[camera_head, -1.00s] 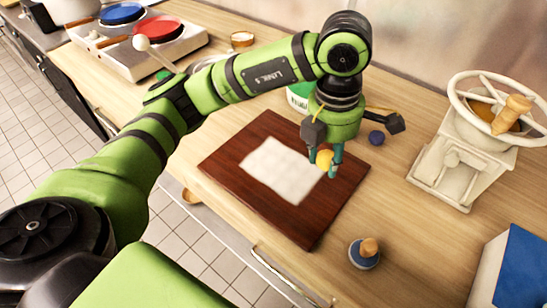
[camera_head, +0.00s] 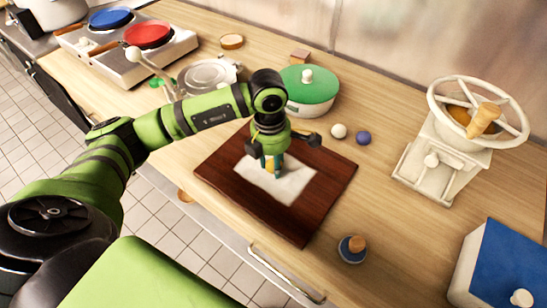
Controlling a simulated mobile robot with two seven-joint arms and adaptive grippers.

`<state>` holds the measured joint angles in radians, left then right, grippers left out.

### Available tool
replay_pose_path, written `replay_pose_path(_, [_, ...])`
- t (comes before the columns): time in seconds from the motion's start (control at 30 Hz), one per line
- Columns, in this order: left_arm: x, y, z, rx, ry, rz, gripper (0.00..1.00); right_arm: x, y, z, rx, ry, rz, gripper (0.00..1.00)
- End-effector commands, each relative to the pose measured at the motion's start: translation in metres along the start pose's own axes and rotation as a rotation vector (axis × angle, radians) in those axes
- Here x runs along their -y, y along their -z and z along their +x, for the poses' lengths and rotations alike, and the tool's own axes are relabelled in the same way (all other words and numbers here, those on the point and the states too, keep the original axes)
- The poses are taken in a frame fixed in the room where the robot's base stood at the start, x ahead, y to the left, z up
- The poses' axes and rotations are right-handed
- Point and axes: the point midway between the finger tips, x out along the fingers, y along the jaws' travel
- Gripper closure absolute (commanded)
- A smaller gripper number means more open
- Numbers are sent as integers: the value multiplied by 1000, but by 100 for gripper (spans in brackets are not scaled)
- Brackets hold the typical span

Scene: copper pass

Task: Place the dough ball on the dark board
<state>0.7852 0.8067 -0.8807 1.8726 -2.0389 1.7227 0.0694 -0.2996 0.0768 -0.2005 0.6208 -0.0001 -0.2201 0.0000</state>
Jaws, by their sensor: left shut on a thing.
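The dark board (camera_head: 305,218) is a red-brown wooden slab on the counter, with a white sheet or flour patch (camera_head: 290,188) on it. My left gripper (camera_head: 272,172) points down over the upper part of this white patch. It is shut on a small yellow ball, which I take as the dough ball (camera_head: 269,164); the fingers hide most of it. I cannot tell whether the ball touches the patch. My right gripper is not in view.
A white ball (camera_head: 339,130) and a purple ball (camera_head: 363,138) lie behind the board. A green-lidded pot (camera_head: 310,88) stands behind my arm.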

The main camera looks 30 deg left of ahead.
Motion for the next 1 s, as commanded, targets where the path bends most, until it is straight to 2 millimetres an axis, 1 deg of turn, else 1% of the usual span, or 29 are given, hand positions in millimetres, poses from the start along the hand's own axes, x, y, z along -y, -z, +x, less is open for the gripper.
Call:
replay_pose_path(0.2, [0,0,1,0,0,0,93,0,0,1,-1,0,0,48])
replay_pose_path(0.33, [0,0,5,0,0,0,93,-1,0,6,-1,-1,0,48])
replay_pose_path(0.37, [0,0,5,0,0,0,59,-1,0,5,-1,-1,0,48])
replay_pose_path(0.4, [0,0,4,0,0,0,43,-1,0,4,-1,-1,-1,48])
replay_pose_path(0.43, [0,0,4,0,0,0,39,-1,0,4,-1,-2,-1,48])
replay_pose_path(0.77, [0,0,2,-1,0,0,39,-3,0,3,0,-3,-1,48])
replay_pose_path(0.83, [0,0,-2,-1,0,0,39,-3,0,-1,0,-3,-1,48])
replay_pose_path(0.93, [-1,-1,-10,3,-2,1,39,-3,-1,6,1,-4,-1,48])
replay_pose_path(1.0, [-1,-1,-23,3,-4,2,39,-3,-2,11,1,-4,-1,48])
